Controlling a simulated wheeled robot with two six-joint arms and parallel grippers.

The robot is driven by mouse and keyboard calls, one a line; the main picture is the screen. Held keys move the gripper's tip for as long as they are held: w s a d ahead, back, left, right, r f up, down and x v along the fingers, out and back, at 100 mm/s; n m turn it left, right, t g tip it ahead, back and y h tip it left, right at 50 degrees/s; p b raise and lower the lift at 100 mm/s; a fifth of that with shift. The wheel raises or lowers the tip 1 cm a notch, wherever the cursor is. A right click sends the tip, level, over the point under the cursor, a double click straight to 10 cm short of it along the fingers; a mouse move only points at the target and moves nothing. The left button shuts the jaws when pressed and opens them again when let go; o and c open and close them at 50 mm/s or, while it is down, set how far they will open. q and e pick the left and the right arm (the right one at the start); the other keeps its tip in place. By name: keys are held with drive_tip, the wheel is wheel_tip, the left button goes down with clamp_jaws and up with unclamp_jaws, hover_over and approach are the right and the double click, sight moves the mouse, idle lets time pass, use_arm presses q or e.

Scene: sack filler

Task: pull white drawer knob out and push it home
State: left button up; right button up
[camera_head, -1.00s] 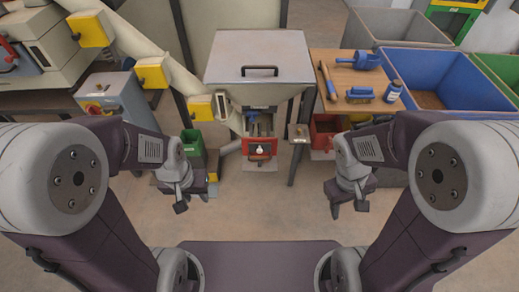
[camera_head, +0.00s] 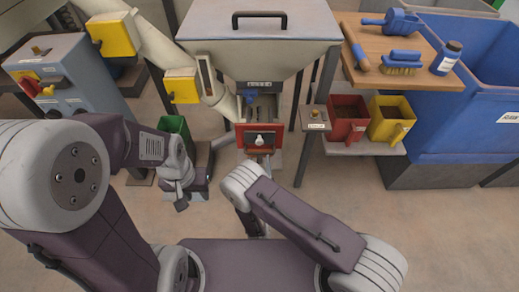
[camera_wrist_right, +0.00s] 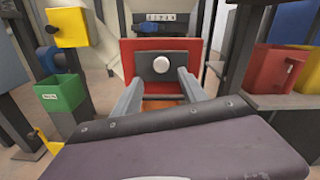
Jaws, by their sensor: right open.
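The white drawer knob (camera_head: 259,140) sits on a dark plate on the red drawer front (camera_head: 246,132), under the grey hopper. In the right wrist view the knob (camera_wrist_right: 161,65) is at the upper middle of the red front (camera_wrist_right: 130,58). My right gripper (camera_wrist_right: 157,80) is open, its two fingers pointing at the red front on either side below the knob. It appears not to touch the knob. In the head view my right forearm hides most of that gripper. My left gripper (camera_head: 181,204) hangs low at the left, away from the drawer; its jaw state is unclear.
A green bin (camera_head: 174,130) stands left of the drawer. Red (camera_head: 347,118) and yellow (camera_head: 390,118) bins stand right of it. Hopper legs flank the drawer.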

sight(260, 143)
drive_tip(key=w+b, duration=0.2)
drive_tip(key=w, duration=0.6)
drive_tip(key=shift+w+d+b, duration=0.1)
drive_tip(key=shift+w+b, duration=0.3)
drive_tip(key=shift+w, duration=0.25)
drive_tip(key=shift+r, duration=0.1)
drive_tip(key=shift+c, duration=0.3)
clamp_jaws()
drive_tip(key=shift+s, duration=0.15)
